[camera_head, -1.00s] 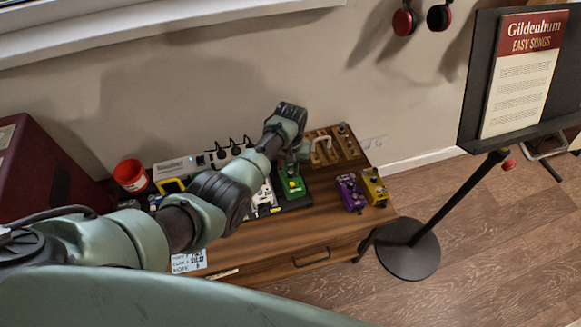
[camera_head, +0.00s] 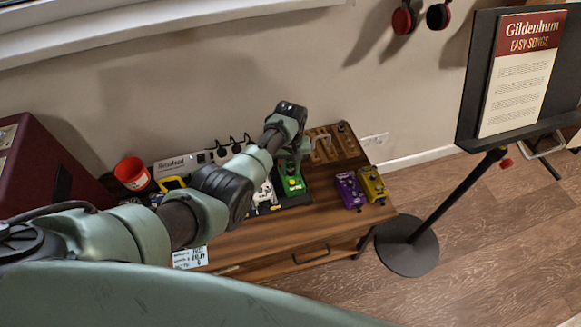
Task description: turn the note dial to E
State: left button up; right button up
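My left gripper (camera_head: 300,150) hangs at the end of the green-grey arm, above the back of the wooden table, just behind the green pedal. It is small and partly covered by its own wrist, so I cannot tell whether it is open or shut. The green pedal (camera_head: 292,187) has a yellow spot on top and sits on a dark board. A note dial cannot be made out at this size; no lettering is readable on the pedal. My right gripper is not in view.
On the wooden table (camera_head: 270,235) are a purple pedal (camera_head: 350,190), a yellow pedal (camera_head: 372,185), a white power strip (camera_head: 222,155) and a red cup (camera_head: 132,173). A wooden rack (camera_head: 347,140) stands behind. A music stand (camera_head: 410,245) is right of the table.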

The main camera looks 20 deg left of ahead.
aim_at(291, 170)
pick_arm(q)
notch_tip(291, 170, up, 7)
jog(key=shift+f+p, duration=0.15)
jog(key=shift+p, duration=0.85)
jog(key=shift+r, duration=0.55)
